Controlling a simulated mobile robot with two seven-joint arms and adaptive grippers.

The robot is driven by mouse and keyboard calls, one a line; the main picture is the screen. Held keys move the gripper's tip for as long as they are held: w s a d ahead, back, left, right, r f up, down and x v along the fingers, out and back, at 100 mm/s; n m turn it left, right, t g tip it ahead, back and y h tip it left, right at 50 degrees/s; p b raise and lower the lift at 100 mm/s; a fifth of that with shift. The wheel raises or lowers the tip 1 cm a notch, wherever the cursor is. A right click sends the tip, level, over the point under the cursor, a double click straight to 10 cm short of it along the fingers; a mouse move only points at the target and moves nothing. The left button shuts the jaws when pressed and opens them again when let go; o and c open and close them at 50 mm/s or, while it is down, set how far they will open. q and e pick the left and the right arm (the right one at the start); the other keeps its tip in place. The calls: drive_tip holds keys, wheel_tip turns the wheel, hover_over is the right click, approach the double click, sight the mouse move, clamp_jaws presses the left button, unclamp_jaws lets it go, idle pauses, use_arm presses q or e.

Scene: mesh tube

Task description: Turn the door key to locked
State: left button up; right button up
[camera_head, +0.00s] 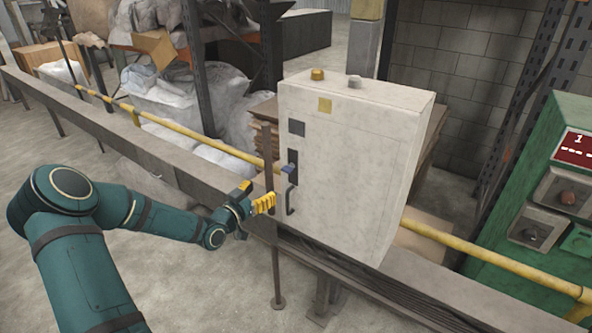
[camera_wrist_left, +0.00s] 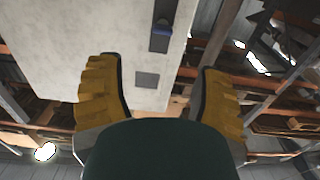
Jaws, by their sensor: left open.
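A pale electrical cabinet (camera_head: 345,160) stands on the rail right of centre. On its door edge is a dark lock plate with a blue key (camera_head: 288,169), above a dark handle (camera_head: 291,199). The key also shows at the top of the left wrist view (camera_wrist_left: 161,29), on the cabinet face (camera_wrist_left: 70,40). My left gripper (camera_head: 264,202), with yellow fingers, is open and empty, left of the handle and lower than the key, apart from the key. In the left wrist view its fingers (camera_wrist_left: 160,68) are spread wide. The key's exact angle is too small to tell. My right gripper is out of view.
A dark square (camera_head: 296,128) is on the door above the lock. A thin upright post (camera_head: 273,250) stands close to my left gripper. A yellow rail (camera_head: 190,135) runs past behind the cabinet. A green machine (camera_head: 535,190) stands at the right. Floor at the lower left is clear.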

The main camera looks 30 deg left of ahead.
sight(284, 170)
use_arm(q)
drive_tip(key=w, duration=1.3)
drive_tip(key=shift+w+d+r, duration=0.1)
drive_tip(key=shift+w+d, duration=0.2)
drive_tip(key=shift+w, duration=0.05)
clamp_jaws()
